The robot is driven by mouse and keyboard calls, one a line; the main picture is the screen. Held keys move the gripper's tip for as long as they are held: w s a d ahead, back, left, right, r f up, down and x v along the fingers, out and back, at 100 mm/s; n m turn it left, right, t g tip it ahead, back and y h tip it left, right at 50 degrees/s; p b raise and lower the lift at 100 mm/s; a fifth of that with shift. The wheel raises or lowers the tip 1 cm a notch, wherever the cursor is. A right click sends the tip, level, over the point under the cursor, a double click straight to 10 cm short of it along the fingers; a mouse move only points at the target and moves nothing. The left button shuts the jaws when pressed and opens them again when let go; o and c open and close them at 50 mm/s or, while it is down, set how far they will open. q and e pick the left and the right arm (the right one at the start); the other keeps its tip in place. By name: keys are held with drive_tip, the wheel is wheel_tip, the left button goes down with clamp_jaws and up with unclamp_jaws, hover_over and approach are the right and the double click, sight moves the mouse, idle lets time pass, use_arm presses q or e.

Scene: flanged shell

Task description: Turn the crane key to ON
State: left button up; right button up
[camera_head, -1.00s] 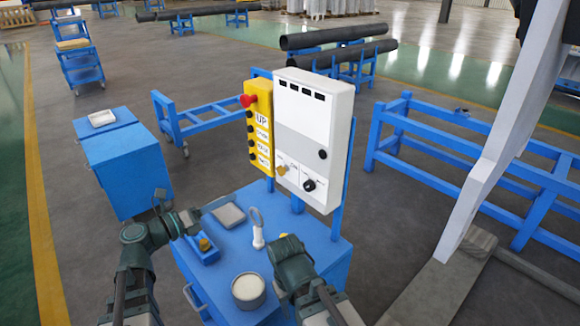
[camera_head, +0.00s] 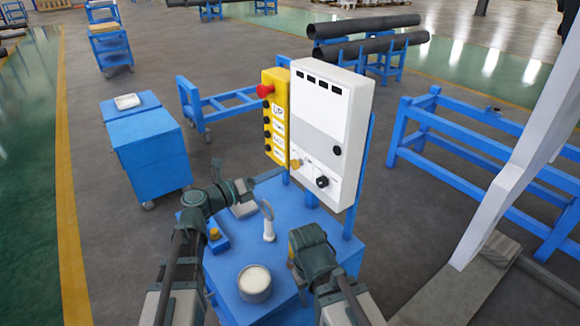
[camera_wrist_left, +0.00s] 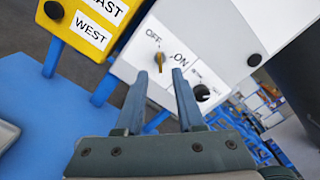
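The yellow crane key (camera_wrist_left: 159,61) sits on the lower face of the white control box (camera_head: 322,120). In the left wrist view its grip runs nearly up and down, with the OFF label at its upper left and ON at its right. The key also shows small in the head view (camera_head: 297,163). My left gripper (camera_wrist_left: 163,76) is open and empty, its two fingers pointing toward the key, which appears between the tips but apart from them. It also shows in the head view (camera_head: 248,189), left of the box. My right gripper (camera_head: 311,243) is over the cart; its fingers are hidden.
A black knob (camera_wrist_left: 202,92) is right of the key. A yellow button panel (camera_head: 275,125) with a red button adjoins the box's left side. On the blue cart (camera_head: 305,280) stand a round container (camera_head: 254,285) and a white-handled item (camera_head: 269,225).

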sight(296, 164)
use_arm(q)
drive_tip(key=shift+x, duration=2.8)
clamp_jaws()
